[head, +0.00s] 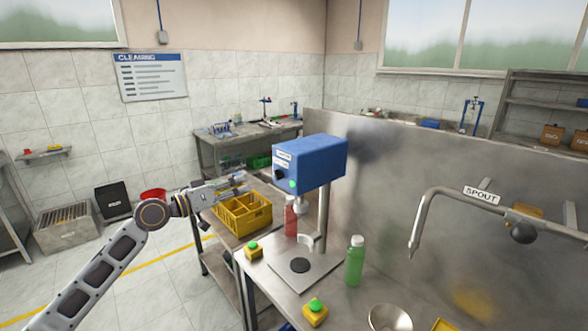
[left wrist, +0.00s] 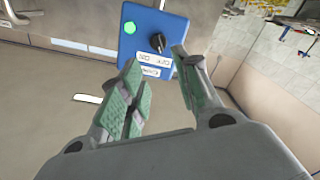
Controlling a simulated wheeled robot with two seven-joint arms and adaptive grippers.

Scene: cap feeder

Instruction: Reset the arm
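My left arm comes in from the left in the head view. Its gripper (head: 238,183) is in the air above the yellow crate (head: 243,212), left of the blue capping machine head (head: 311,161). In the left wrist view the gripper (left wrist: 158,62) has its two green-padded fingers apart with nothing between them. The blue machine box (left wrist: 152,35), with a green button and a black knob, shows beyond the fingertips, apart from them. My right gripper is in neither view.
A red bottle (head: 291,217) stands under the machine head. A green bottle (head: 355,262) stands on the metal bench at its right. Green-topped yellow button boxes (head: 315,313) sit on the bench. A metal bowl (head: 390,318) is at the front. The bent spout pipe (head: 430,205) is at the right.

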